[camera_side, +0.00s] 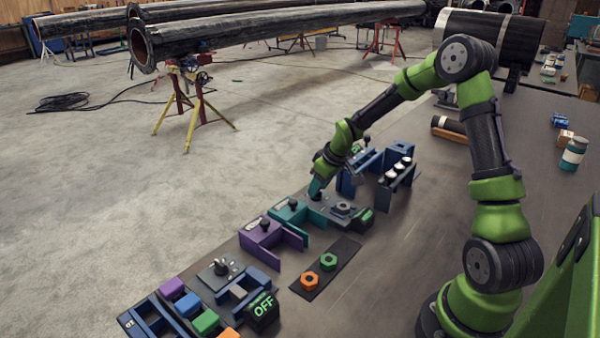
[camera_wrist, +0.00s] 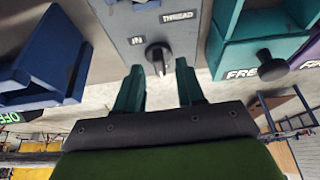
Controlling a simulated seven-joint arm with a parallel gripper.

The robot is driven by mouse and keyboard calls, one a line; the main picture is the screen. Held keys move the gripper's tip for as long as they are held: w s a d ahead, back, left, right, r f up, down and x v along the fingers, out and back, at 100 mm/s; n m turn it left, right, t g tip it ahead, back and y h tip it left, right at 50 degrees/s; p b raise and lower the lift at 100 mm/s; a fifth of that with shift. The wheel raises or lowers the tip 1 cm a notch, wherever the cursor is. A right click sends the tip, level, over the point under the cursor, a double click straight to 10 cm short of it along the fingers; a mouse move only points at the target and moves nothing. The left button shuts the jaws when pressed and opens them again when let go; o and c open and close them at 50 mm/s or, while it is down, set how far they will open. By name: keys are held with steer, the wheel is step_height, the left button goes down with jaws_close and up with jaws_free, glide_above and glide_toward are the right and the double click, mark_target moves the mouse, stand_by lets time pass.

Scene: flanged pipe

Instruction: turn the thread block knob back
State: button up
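The thread block is a grey block (camera_wrist: 120,15) with a "THREAD" label and an "IN" label in the wrist view. Its black knob (camera_wrist: 158,58) has a light pointer mark and sits just beyond my fingertips. In the side view the thread block (camera_side: 326,218) is partly covered by my gripper (camera_side: 316,188). In the wrist view my gripper (camera_wrist: 158,72) has two teal fingers, spread apart on either side of the knob, with visible gaps. I cannot tell whether the fingertips reach the knob's height.
A teal block (camera_wrist: 232,55) with a black knob (camera_wrist: 272,66) and a "FREE" label stands right of the thread block; a blue block (camera_wrist: 45,60) stands left. A dark mat (camera_side: 325,272) holds orange (camera_side: 309,281) and green (camera_side: 328,261) nuts. Bench space near my base is clear.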

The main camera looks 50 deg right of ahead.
steer(key=v, duration=1.6)
steer(key=s+a+r+m+t+y, duration=0.1)
steer(key=s+a+r+m, duration=0.1)
steer(key=s+a, duration=0.6)
steer(key=s+a+r+m+t+y, duration=0.1)
steer(key=s+a+r+m, duration=0.1)
steer(key=s+a, duration=0.5)
steer(key=a+r, duration=0.1)
steer(key=a, duration=0.3)
steer(key=shift+s+a+r+t, duration=0.15)
steer(key=shift+s+r+t, duration=0.15)
steer(key=shift+s, duration=0.1)
